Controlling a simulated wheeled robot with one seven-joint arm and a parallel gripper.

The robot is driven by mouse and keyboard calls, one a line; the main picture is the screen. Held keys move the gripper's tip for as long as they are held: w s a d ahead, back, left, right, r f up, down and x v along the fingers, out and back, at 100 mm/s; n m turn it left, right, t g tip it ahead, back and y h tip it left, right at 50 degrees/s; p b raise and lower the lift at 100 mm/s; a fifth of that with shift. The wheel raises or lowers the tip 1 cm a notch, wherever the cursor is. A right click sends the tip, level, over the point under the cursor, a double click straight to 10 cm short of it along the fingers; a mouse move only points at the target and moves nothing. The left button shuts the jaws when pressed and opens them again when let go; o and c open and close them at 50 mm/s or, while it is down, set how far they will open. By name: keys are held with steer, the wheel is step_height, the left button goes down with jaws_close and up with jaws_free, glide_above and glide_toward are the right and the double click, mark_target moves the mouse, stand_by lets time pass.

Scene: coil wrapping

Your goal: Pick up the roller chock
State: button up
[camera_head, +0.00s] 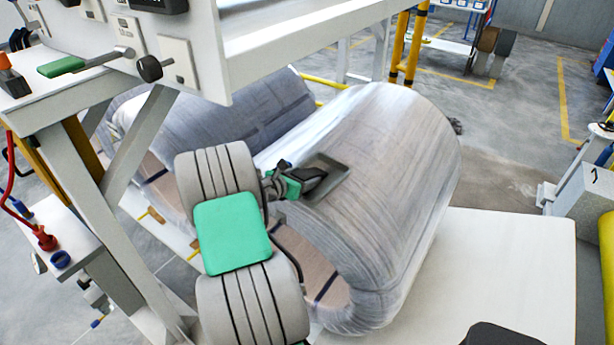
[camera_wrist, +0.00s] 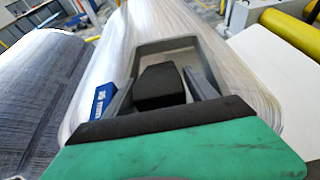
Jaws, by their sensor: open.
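A dark block that looks like the roller chock (camera_wrist: 160,88) sits in a shallow grey tray (camera_wrist: 165,43) on top of a film-wrapped coil. My gripper (camera_wrist: 159,80) is open, with one grey finger on each side of the block. Whether the fingers touch it cannot be told. In the head view, my gripper (camera_head: 305,180) is low over the near end of the tray (camera_head: 338,167). The block is hard to separate there from the dark gripper parts.
The wrapped coil (camera_head: 390,150) lies beside a second wrapped coil (camera_head: 230,115). A white flat surface (camera_head: 510,260) is at right. A blue labelled piece (camera_wrist: 102,101) shows beside the left finger.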

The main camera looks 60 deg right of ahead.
steer(key=shift+x, duration=1.05)
steer(key=shift+w+r, duration=0.1)
jaws_close()
